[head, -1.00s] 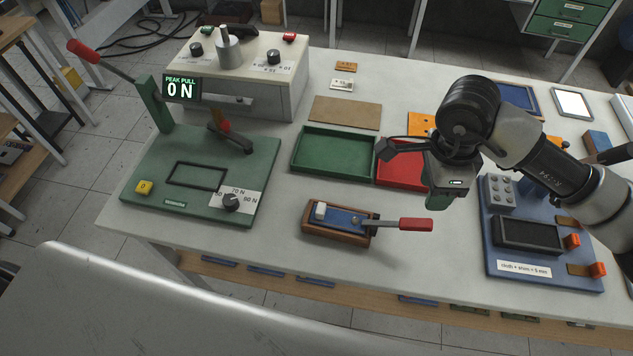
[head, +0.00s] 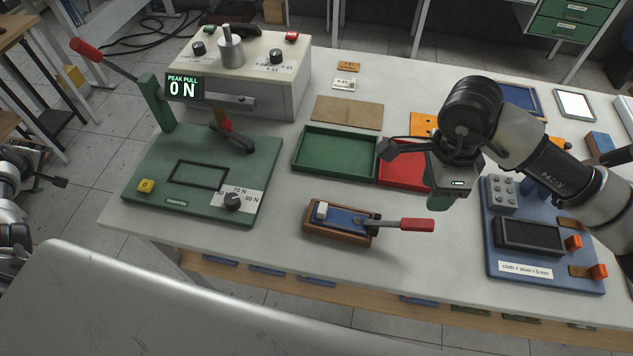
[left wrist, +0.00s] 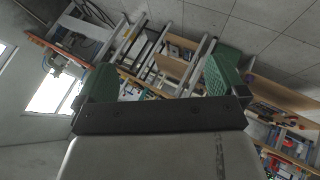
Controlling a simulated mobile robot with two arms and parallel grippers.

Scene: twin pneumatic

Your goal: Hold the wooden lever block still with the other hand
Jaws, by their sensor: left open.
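The wooden lever block (head: 338,236) lies on the grey workbench near its front edge. It has a blue top plate, a white piece at its left end and a lever with a red handle (head: 416,224) pointing right. My right gripper (head: 452,186) hangs above and behind the red handle, apart from the block; whether its fingers are open does not show. My left arm (head: 15,195) is at the left picture edge, far from the block. In the left wrist view my left gripper (left wrist: 162,77) is open and empty, its green fingers wide apart.
A green plate (head: 215,155) with a tall red-handled lever and a dial stands left of the block. Green (head: 333,150) and red (head: 402,172) trays lie behind it. A blue fixture board (head: 545,274) stands to the right. The bench just around the block is clear.

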